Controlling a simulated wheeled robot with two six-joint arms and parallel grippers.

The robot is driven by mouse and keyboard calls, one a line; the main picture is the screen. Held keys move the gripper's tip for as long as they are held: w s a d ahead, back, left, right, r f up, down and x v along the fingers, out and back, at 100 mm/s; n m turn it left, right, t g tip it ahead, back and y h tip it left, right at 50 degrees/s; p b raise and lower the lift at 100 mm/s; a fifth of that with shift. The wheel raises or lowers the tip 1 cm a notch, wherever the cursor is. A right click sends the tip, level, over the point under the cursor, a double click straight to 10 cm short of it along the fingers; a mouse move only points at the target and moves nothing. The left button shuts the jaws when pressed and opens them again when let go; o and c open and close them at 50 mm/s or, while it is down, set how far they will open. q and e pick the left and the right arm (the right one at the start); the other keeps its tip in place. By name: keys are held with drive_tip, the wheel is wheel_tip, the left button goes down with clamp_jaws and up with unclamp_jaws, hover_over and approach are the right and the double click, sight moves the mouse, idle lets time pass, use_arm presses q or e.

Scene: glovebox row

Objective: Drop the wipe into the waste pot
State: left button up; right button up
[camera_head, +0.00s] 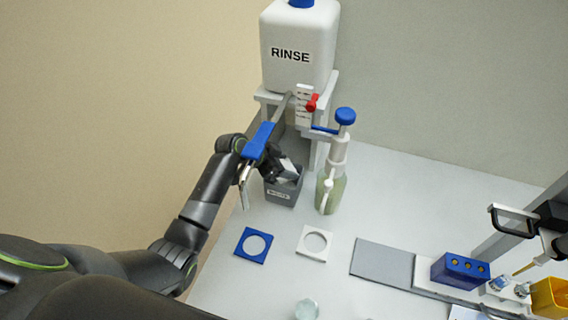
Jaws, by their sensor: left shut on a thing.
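My left gripper (277,160) is over the grey waste pot (282,195), at its rim, below the rinse bottle. It is shut on a small pale grey-white piece, which looks like the wipe (288,169); the fingers and wrist partly hide it. The piece is at the pot's mouth, and I cannot tell whether it touches the pot. The pot stands upright, with a label on its front. My right gripper cannot be made out in this view.
The white RINSE bottle (299,45) stands on a stand (328,92) behind the pot, with a red tap (312,103). A blue-capped pump bottle (331,188) is close right. Blue (241,253) and white (303,251) ring plates lie in front. A blue block (459,272) is at right.

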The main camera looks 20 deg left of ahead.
use_arm(q)
drive_tip(key=shift+f+b, duration=0.45)
drive_tip(key=shift+f, duration=0.2)
drive_tip(key=o, duration=1)
drive_tip(key=shift+r, duration=0.1)
drive_tip(key=shift+r+p, duration=0.4)
drive_tip(key=shift+r, duration=0.05)
drive_tip(key=shift+a+r, duration=0.15)
drive_tip(key=shift+r, duration=0.2)
drive_tip(key=v, duration=1.1)
drive_tip(key=shift+s+a+r+b, duration=0.15)
drive_tip(key=shift+s+r+b, duration=0.05)
drive_tip(key=shift+b, duration=0.25)
